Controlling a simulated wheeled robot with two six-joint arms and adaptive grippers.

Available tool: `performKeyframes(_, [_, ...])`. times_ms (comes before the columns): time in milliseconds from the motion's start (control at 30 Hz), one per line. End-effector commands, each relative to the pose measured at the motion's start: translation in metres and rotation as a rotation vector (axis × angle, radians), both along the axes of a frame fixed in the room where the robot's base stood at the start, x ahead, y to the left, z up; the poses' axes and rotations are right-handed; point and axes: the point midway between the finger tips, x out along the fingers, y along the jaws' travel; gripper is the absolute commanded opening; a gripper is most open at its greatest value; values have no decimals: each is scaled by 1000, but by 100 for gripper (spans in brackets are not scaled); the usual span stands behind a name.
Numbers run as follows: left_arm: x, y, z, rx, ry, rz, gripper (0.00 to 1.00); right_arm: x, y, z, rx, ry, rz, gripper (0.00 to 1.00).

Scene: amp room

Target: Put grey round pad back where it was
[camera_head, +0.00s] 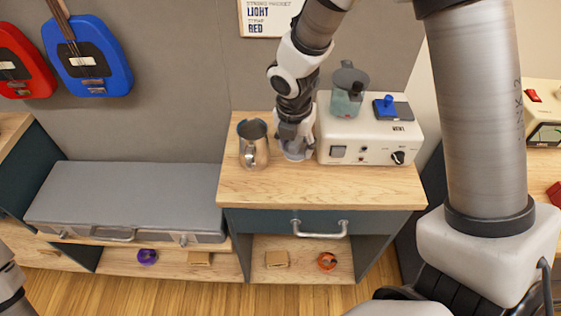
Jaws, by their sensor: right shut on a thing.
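My right gripper (296,143) points down over the wooden cabinet top, between a steel pitcher and a cream control box. It is shut on a light grey thing (297,154), which shows only in part below the fingers. This may be the grey round pad, but the fingers hide most of its shape. I cannot tell whether it touches the wood. My left gripper is not in view.
The steel pitcher (253,144) stands close left of the gripper. The cream control box (366,142) stands close right, carrying a translucent grey container (346,101) and a blue switch (386,106). The front strip of the cabinet top (320,187) is clear. A grey case (128,196) lies left.

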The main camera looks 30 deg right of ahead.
Motion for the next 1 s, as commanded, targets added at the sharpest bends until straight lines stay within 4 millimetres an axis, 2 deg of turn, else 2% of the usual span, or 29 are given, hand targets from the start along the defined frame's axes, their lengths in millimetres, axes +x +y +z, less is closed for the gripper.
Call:
performKeyframes(67, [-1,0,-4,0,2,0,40,-1,0,-11,-1,4,0,20])
performKeyframes(200, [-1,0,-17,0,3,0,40,-2,0,-46,0,5,-1,20])
performKeyframes(500, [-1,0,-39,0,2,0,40,-2,0,-97,1,3,-1,20])
performKeyframes(933, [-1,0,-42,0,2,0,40,-1,0,-104,0,1,-2,20])
performKeyframes(967, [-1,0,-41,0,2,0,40,-1,0,-103,0,1,-2,63])
performKeyframes(1000, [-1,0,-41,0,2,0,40,-1,0,-103,0,1,-2,77])
